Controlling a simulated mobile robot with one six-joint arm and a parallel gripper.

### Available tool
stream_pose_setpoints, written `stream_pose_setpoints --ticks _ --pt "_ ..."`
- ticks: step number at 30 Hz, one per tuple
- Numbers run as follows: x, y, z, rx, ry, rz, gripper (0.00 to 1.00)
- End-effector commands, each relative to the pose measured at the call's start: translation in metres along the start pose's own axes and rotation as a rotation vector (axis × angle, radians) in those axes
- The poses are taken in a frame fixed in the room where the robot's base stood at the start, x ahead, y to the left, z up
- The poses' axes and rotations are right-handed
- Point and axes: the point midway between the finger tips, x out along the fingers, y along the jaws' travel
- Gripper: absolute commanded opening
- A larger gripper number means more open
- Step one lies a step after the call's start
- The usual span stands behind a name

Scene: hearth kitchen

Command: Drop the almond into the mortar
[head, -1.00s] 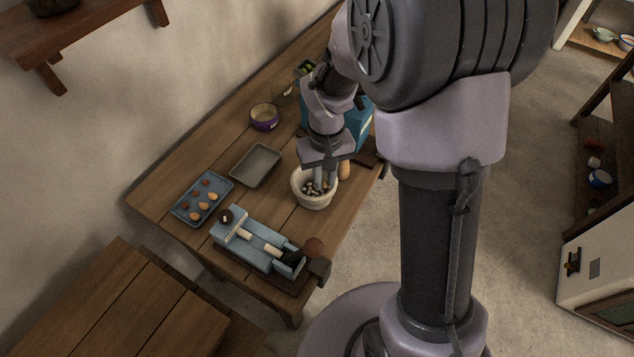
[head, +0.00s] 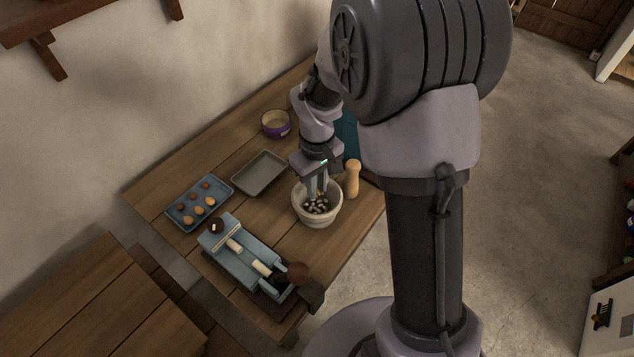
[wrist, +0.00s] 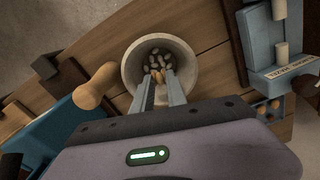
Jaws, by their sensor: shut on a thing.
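The mortar (head: 335,211) is a pale stone bowl on the wooden table, holding several dark and light striped pieces. My gripper (head: 317,192) points down inside its mouth. In the wrist view the fingertips (wrist: 158,82) are above those pieces, within the rim of the mortar (wrist: 189,73). A small orange-brown almond (wrist: 159,75) shows at the fingertips, and the gripper is shut on it. The almond is too small to make out in the head view.
A wooden pestle (head: 352,180) stands close right of the mortar. A blue tray (head: 180,217) with several nuts, an empty grey tray (head: 260,172), a purple bowl (head: 276,124) and a blue-grey device (head: 230,262) share the table (head: 150,194).

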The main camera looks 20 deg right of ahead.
Motion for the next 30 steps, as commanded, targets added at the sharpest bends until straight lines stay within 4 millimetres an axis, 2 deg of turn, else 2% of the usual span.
stream_pose_setpoints --ticks 8,9,12,30 --pt "0.0025 0.0001 -0.0001 0.000 0.001 0.000 0.01" --pt "0.0025 0.0001 -0.0001 0.000 0.001 0.000 0.24" --pt "0.0025 0.0001 -0.0001 0.000 0.000 0.000 0.43" --pt "0.0017 0.0001 0.0000 0.000 0.000 0.000 0.43"
